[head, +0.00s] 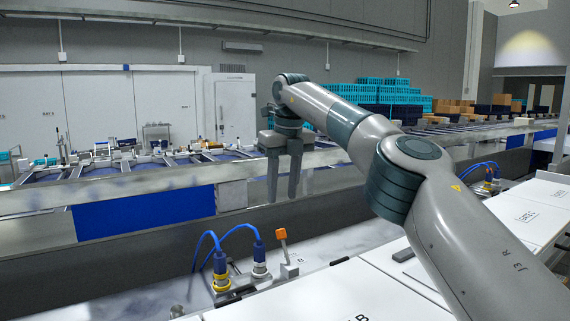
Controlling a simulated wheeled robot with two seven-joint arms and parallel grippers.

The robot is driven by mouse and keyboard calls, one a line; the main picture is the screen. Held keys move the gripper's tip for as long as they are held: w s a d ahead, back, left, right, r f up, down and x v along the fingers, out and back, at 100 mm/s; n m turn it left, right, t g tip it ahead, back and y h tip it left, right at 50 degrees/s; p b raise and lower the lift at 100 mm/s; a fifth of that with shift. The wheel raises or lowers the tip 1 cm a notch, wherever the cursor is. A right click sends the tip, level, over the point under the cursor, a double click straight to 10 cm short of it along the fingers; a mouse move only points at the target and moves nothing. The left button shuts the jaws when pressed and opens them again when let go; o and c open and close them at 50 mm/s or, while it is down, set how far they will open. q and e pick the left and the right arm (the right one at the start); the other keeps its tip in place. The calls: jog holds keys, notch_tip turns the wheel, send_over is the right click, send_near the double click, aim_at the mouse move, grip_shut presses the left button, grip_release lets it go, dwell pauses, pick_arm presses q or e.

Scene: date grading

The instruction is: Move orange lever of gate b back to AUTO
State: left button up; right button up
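The orange lever (281,235) stands on a small grey base beside two blue-hosed fittings, low in the middle of the head view. Its stem leans slightly to the left. A small mark like "B" is beside it; no AUTO marking is readable. My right gripper (283,199) hangs with its fingers pointing down, above the lever in the picture. Its two fingers are apart with nothing between them, and a gap shows between the fingertips and the orange knob. My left gripper is not in view.
A white panel (330,295) lies in front. A conveyor with a blue side panel (145,213) runs behind. Blue-green crates (385,93) are stacked at the back.

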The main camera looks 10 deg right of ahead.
notch_tip(320, 180, up, 7)
jog(key=s+p, duration=0.1)
jog(key=p, duration=0.1)
jog(key=shift+d, duration=0.2)
jog(key=shift+r, duration=0.1)
dwell(0.5)
jog(key=shift+s, duration=0.15)
